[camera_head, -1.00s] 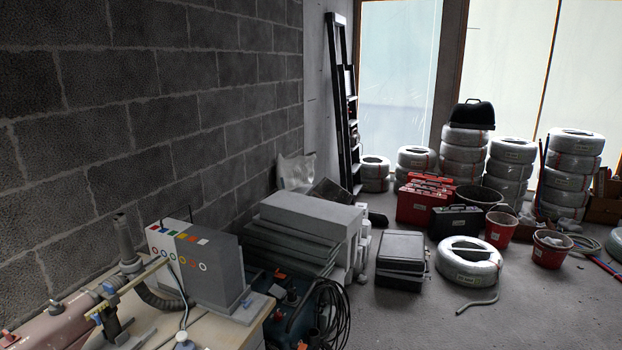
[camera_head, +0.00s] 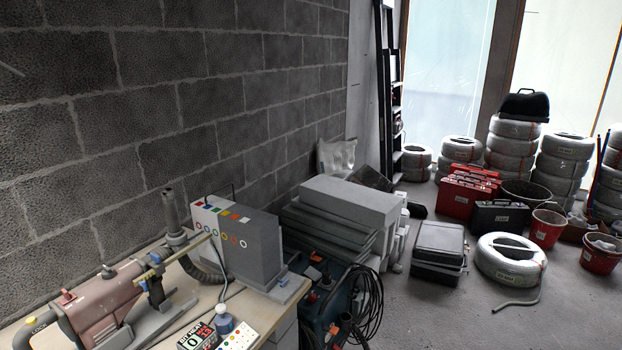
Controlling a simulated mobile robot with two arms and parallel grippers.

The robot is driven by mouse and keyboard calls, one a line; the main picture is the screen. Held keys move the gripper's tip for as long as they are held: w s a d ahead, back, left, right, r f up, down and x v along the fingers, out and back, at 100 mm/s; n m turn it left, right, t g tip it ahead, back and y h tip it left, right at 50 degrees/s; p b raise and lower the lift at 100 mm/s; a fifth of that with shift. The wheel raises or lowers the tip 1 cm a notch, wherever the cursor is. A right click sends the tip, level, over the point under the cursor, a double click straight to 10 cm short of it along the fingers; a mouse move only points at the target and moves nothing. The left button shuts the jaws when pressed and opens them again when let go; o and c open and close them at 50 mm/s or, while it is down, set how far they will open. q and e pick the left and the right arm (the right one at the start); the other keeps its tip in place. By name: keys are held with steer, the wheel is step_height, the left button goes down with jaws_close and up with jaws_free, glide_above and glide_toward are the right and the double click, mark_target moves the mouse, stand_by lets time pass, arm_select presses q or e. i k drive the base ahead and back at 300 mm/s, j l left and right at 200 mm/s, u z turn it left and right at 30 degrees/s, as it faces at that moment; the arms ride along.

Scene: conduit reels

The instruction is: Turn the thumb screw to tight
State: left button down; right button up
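A dull red power tool (camera_head: 103,306) lies on the wooden workbench (camera_head: 195,289) at the lower left. Neither of my grippers is in view.
Grey slabs (camera_head: 345,212), black cases (camera_head: 439,250) and conduit reels (camera_head: 510,262) fill the floor to the right.

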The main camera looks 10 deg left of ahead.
mark_target(157, 259)
steer(key=u, duration=1.35)
